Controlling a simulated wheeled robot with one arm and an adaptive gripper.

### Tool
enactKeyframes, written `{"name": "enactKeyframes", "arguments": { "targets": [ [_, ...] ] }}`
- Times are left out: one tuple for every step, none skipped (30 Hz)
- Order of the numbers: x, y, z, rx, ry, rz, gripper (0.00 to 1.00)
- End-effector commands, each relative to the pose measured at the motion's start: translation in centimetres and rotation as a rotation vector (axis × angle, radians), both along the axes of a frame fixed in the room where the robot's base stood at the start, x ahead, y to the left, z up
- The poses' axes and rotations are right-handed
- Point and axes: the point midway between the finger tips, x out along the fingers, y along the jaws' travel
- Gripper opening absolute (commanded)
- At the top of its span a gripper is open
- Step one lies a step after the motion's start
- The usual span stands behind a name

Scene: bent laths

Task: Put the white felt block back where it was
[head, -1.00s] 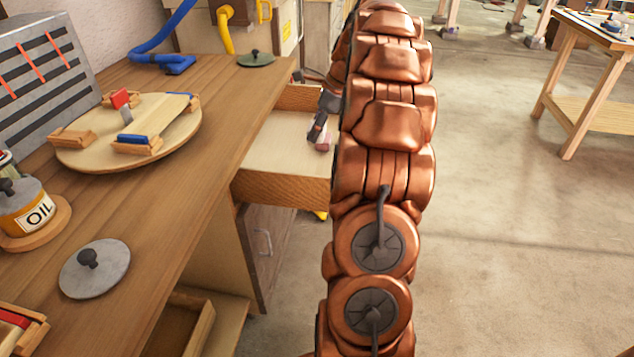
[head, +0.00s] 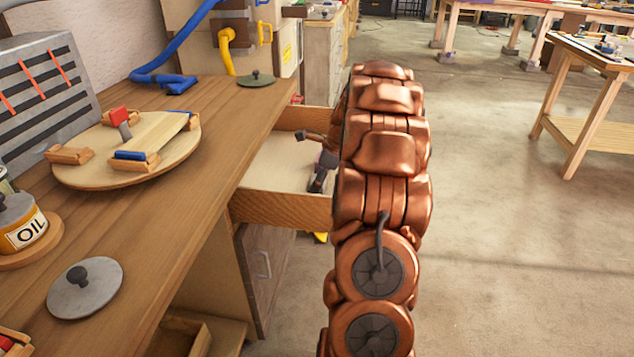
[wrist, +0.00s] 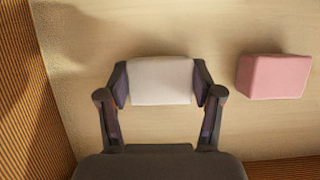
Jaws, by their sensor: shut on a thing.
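The white felt block (wrist: 160,80) is between the two fingers of my gripper (wrist: 160,86) in the wrist view. The gripper is shut on it, one finger against each side. Below it is the pale floor of the open drawer (head: 280,208). I cannot tell whether the block touches that floor. In the head view my gripper (head: 319,160) is inside the drawer, beside my copper arm. The white block cannot be made out there.
A pink block (wrist: 273,77) lies right of the white block in the drawer. Drawer walls stand close on both sides. The workbench (head: 195,170) beside the drawer carries a round wooden board (head: 75,170), an oil can (head: 22,228) and a grey lid (head: 85,287).

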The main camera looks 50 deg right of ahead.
Motion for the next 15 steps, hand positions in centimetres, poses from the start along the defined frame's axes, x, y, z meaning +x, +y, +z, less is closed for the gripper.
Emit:
{"name": "enactKeyframes", "arguments": {
  "targets": [
    [0.01,-0.01,-0.05,-0.001,-0.001,0.000,0.33],
    [0.02,-0.01,-0.02,-0.001,-0.001,0.000,0.33],
    [0.02,-0.02,0.02,-0.001,-0.001,0.000,0.33],
    [0.01,-0.02,0.02,-0.001,-0.001,0.000,0.33],
    [0.01,-0.02,0.02,-0.001,-0.001,0.000,0.33],
    [0.01,0.00,0.03,-0.001,-0.001,0.000,0.33],
    [0.01,0.00,0.00,-0.001,-0.001,0.000,0.33],
    [0.01,0.00,-0.02,0.000,0.000,0.000,0.33],
    [0.01,0.01,-0.09,0.000,0.000,0.000,0.33],
    [0.02,0.01,-0.18,0.000,0.000,0.000,0.33],
    [0.02,-0.01,-0.25,-0.001,-0.001,0.000,0.68],
    [0.02,-0.01,-0.25,-0.001,-0.001,0.000,0.72],
    [0.01,-0.02,-0.25,-0.001,-0.001,0.000,0.75],
    [0.01,-0.02,-0.24,-0.001,-0.001,0.000,0.78],
    [0.01,-0.01,-0.24,-0.001,-0.001,0.000,0.82]
  ]
}}
